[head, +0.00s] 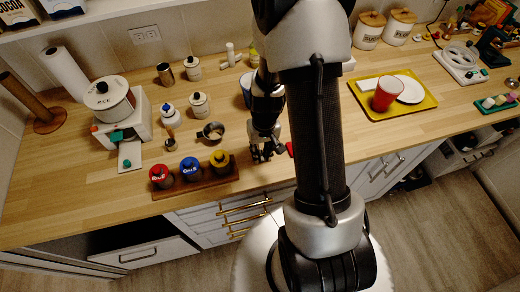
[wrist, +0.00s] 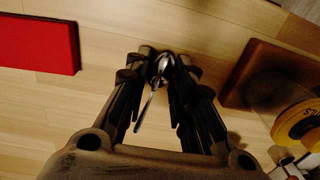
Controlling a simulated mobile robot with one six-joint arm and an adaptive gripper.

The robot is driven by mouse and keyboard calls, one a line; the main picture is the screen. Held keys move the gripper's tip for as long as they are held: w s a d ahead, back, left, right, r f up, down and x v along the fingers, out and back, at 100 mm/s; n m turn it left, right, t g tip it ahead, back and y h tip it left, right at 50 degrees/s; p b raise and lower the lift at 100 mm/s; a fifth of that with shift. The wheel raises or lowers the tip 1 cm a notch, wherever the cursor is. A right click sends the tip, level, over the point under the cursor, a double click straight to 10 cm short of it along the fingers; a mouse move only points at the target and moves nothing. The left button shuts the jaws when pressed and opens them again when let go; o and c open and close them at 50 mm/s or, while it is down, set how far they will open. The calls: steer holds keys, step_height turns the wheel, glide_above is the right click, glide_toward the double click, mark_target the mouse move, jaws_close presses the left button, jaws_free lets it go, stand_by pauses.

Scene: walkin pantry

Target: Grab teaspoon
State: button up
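A small shiny metal teaspoon (wrist: 152,94) shows in the wrist view between the two dark fingers of my gripper (wrist: 161,62). Its bowl is close to the fingertips and its thin handle slants down to the lower left. The fingers stand apart on either side of it, and I see no clear grip on it. In the head view my gripper (head: 264,153) points down near the front edge of the wooden counter, right of the row of colored-lid jars. The teaspoon cannot be made out there.
A wooden rack (head: 197,186) with red, blue and yellow-lidded jars stands left of my gripper; its edge also shows in the wrist view (wrist: 249,68). A red block (wrist: 38,42) lies on the other side. A yellow tray (head: 425,103) with a red cup is farther right.

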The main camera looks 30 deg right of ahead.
steer(key=shift+c, duration=1.3)
